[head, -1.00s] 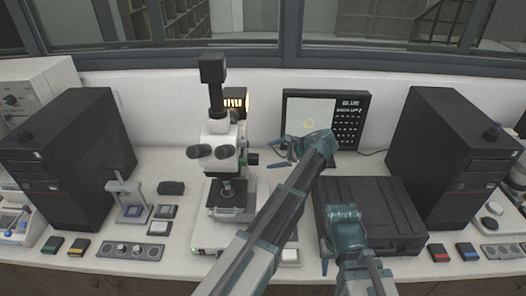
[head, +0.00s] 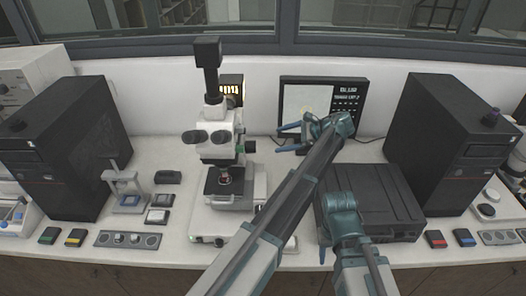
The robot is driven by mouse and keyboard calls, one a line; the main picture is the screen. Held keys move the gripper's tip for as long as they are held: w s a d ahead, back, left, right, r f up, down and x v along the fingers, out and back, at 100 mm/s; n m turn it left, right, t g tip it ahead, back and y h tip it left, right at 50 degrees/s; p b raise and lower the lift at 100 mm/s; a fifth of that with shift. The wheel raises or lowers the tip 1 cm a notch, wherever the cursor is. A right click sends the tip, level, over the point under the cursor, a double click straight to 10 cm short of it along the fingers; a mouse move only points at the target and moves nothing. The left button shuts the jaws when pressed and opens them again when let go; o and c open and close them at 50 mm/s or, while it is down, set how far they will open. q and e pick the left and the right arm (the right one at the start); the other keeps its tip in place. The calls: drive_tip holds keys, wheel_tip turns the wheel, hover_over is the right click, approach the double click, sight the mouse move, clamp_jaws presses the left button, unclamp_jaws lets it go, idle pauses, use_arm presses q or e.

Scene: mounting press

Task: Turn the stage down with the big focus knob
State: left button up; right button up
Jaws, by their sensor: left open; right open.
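The white microscope (head: 215,137) stands left of centre on the bench, with a black stage (head: 229,190) low at its front. A dark knob-like part (head: 250,146) sticks out at its upper right side; I cannot tell whether it is the big focus knob. The microscope's lower right side is partly hidden by my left arm. My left gripper (head: 279,139) is open and empty, right of the dark part and apart from it, its fingers pointing left. My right gripper (head: 322,252) is open, low in front of the black case, its fingers partly hidden.
A black case (head: 375,215) lies right of my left arm. A screen (head: 305,97) stands behind my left gripper. Black towers stand at left (head: 75,140) and right (head: 440,140). A small press-like stand (head: 128,190) and small blocks lie left of the microscope.

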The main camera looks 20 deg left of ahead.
sight(254, 147)
use_arm(q)
drive_tip(key=shift+w+a+f+g+y+b, duration=0.15)
drive_tip(key=shift+a+f+g+b, duration=0.3)
drive_tip(key=shift+a+f+b, duration=1.1)
drive_tip(key=shift+w+a+f+g+y+b, duration=0.1)
drive_tip(key=shift+a+f+g+y+b, duration=0.5)
drive_tip(key=shift+a, duration=1.6)
drive_tip(key=shift+w+a+f+g+h+b, duration=0.15)
drive_tip(key=shift+a+f+g+b, duration=0.1)
drive_tip(key=shift+a+f+b, duration=1.25)
drive_tip(key=shift+s+a+r, duration=0.1)
drive_tip(key=shift+a+r, duration=0.2)
drive_tip(key=shift+a, duration=0.1)
use_arm(e)
wheel_tip(254, 147, down, 9)
use_arm(q)
drive_tip(key=c, duration=1.4)
drive_tip(key=shift+o, duration=0.2)
use_arm(e)
drive_tip(key=shift+f, duration=0.1)
